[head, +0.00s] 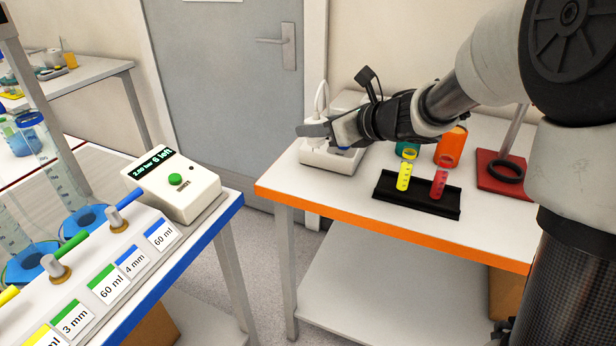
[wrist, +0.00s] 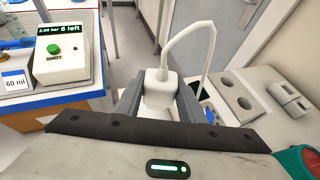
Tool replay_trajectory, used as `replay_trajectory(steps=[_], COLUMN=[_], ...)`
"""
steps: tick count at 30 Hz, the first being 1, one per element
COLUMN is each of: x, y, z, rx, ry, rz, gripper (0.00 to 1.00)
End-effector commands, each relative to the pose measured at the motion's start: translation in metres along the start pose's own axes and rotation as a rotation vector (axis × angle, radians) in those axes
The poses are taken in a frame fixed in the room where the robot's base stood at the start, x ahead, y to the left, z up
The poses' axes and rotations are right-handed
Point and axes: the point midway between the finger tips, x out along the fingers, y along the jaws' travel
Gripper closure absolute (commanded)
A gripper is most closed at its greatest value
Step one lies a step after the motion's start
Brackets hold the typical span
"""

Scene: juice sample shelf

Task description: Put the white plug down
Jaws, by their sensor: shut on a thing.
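The white plug (wrist: 160,82) with its looping white cable (wrist: 190,32) sits between the two grey fingers of my gripper (wrist: 158,100) in the wrist view. The fingers are shut on it. In the head view my gripper (head: 318,130) is over the left part of the orange-edged table (head: 290,192), just above a white block (head: 322,158). The white cable (head: 320,96) rises behind the fingers there. The plug's lower end is hidden, so I cannot tell whether it touches anything.
A black rack (head: 430,204) holds a yellow tube (head: 404,177) and a red tube (head: 438,184). An orange container (head: 450,147) and a red stand base (head: 497,172) are farther right. A blue-edged bench (head: 200,232) with a display box (head: 176,186) stands left, across a gap.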

Motion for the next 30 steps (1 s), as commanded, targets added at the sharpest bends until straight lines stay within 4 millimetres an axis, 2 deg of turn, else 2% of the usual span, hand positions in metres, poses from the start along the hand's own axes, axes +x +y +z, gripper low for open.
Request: replay_trajectory(steps=[6, 13, 18, 21, 30], x=[0.018, 0.028, 0.038, 0.041, 0.041], y=[0.000, 0.000, 0.000, 0.001, 0.000], z=[-0.040, -0.061, -0.084, -0.090, -0.090], rx=[0.005, 0.002, 0.004, 0.002, 0.001], ry=[0.003, 0.002, 0.002, 0.001, 0.000], rz=[0.002, 0.001, 0.001, 0.001, 0.000], gripper=[0.95, 0.95, 0.95, 0.95, 0.95])
